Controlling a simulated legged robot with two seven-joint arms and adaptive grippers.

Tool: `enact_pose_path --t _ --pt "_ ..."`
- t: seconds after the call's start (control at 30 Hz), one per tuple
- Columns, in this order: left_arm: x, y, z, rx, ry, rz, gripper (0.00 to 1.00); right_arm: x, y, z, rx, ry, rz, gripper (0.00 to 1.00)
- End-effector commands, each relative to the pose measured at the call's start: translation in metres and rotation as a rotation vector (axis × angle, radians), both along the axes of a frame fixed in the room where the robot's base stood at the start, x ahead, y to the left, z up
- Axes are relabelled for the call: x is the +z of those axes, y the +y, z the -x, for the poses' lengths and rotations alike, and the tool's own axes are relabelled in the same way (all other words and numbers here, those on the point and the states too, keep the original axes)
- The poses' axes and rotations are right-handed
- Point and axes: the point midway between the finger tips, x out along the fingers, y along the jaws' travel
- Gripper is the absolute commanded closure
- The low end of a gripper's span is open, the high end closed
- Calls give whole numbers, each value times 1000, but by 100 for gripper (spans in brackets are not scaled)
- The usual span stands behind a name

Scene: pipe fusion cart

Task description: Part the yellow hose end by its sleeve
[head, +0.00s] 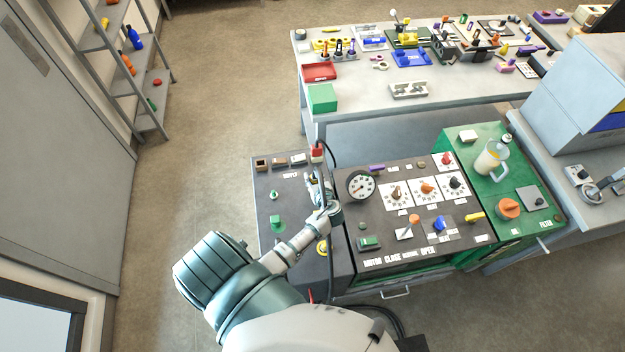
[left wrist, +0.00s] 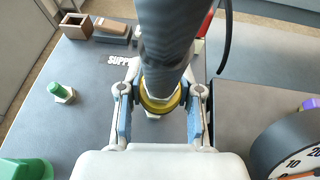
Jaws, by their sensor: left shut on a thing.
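The yellow sleeve (left wrist: 172,103) of the hose end shows in the left wrist view as a ring around the foot of a thick grey hose (left wrist: 166,45). My left gripper (left wrist: 160,108) has its blue-padded fingers on either side of the sleeve and is shut on it. In the head view my left gripper (head: 318,190) is over the dark panel marked SUPPLY, left of the round gauge, and largely hides the hose end. A pale fitting shows just below the ring. I cannot tell whether the two are joined. My right gripper is not in view.
The gauge (head: 361,186) stands close to the right of my gripper. Green fittings (head: 277,222) and small blocks (head: 279,161) are on the supply panel (head: 263,205). A red part (head: 316,153) stands behind the gripper. Dials and switches fill the panel to the right.

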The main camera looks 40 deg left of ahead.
Motion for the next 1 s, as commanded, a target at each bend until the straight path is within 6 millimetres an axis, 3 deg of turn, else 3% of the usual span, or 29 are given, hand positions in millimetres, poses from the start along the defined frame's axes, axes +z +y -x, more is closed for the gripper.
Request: enact_pose_path --t 0.37,0.8,1.0 --pt "15 3 0 2 -1 2 100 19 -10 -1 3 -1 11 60" --pt "34 1 0 1 -2 -1 100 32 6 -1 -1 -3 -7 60" --pt "35 2 0 1 0 0 100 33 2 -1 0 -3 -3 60"
